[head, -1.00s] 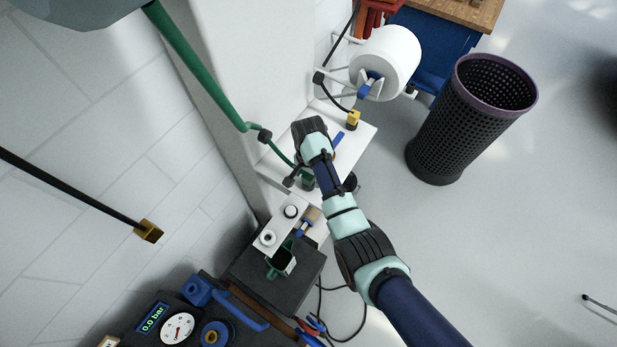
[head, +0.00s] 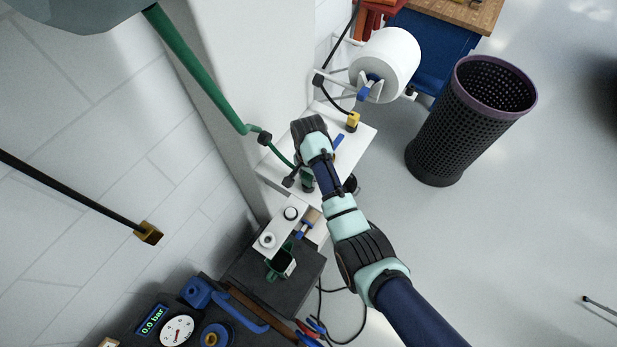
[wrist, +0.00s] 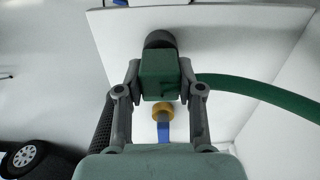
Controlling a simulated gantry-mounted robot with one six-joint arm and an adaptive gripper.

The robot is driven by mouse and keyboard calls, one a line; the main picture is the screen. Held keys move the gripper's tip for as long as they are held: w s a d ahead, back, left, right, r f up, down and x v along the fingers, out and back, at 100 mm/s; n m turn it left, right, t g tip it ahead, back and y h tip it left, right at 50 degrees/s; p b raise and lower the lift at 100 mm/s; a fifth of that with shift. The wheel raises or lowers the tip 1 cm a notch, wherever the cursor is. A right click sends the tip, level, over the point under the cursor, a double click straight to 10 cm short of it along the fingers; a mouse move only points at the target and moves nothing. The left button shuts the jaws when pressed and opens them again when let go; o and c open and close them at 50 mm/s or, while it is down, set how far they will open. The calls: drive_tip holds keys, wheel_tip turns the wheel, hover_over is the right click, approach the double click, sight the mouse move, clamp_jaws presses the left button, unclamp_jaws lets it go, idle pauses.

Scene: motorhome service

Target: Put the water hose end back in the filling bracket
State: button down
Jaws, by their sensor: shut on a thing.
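My gripper (wrist: 160,95) is shut on the green hose end (wrist: 160,72), with one finger on each side of it. A dark round end piece (wrist: 160,39) shows above the green block in the wrist view. The green water hose (wrist: 258,93) leaves the block to the right. In the head view the green hose end (head: 308,180) is at my gripper, partly covered by my wrist, beside a white shelf (head: 362,140). The hose (head: 200,75) runs up to the upper left. I cannot clearly make out the filling bracket; the hose end's contact with it is hidden.
A yellow-ended black hose (head: 352,119) and a paper roll (head: 384,64) are beyond my gripper. A black basket (head: 470,120) stands right.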

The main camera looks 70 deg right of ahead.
wheel_tip(320, 180, up, 19)
drive_tip(key=p, duration=0.9)
drive_tip(key=shift+p, duration=0.35)
drive_tip(key=shift+f, duration=0.1)
